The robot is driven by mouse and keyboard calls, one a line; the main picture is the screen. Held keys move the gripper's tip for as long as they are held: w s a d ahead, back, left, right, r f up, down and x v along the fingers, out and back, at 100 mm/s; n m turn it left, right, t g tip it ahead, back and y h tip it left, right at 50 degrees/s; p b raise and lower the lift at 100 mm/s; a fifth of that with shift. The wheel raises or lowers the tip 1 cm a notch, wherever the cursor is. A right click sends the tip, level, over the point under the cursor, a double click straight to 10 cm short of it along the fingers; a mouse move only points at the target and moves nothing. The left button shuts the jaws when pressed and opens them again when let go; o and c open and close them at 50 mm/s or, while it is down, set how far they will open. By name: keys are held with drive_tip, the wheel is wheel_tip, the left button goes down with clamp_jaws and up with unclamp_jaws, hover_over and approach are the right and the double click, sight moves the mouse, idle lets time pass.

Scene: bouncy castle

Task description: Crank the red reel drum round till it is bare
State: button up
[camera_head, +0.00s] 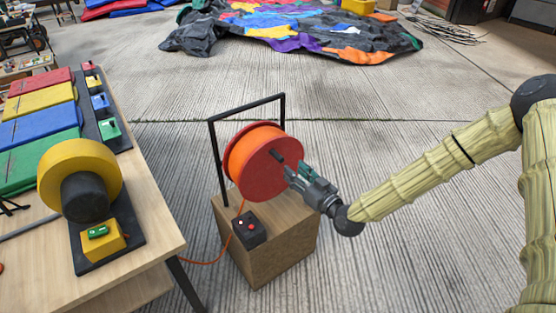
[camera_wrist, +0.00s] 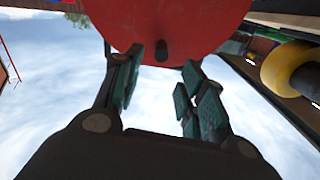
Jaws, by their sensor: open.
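The red reel drum (camera_head: 262,186) hangs in a black frame (camera_head: 213,165) on a wooden box (camera_head: 279,247). Orange cable (camera_head: 240,150) is wound around it, and a length runs down to the floor. A dark crank handle (camera_head: 276,156) sticks out from its red face. My gripper (camera_head: 294,173) is at the drum's face, close to the handle. In the wrist view the red drum (camera_wrist: 180,18) fills the top, and the dark handle end (camera_wrist: 162,50) shows between the tips of my open fingers (camera_wrist: 161,75). I cannot tell whether either finger touches the handle.
A table (camera_head: 156,230) at left holds a yellow blower (camera_head: 62,163) and coloured panels (camera_head: 40,125). A deflated castle (camera_head: 300,30) lies behind. Concrete floor right of the reel is clear.

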sight(272, 151)
drive_tip(key=x, duration=1)
drive_tip(key=shift+w+a, duration=0.1)
drive_tip(key=shift+a, duration=0.05)
drive_tip(key=shift+c, duration=0.5)
clamp_jaws()
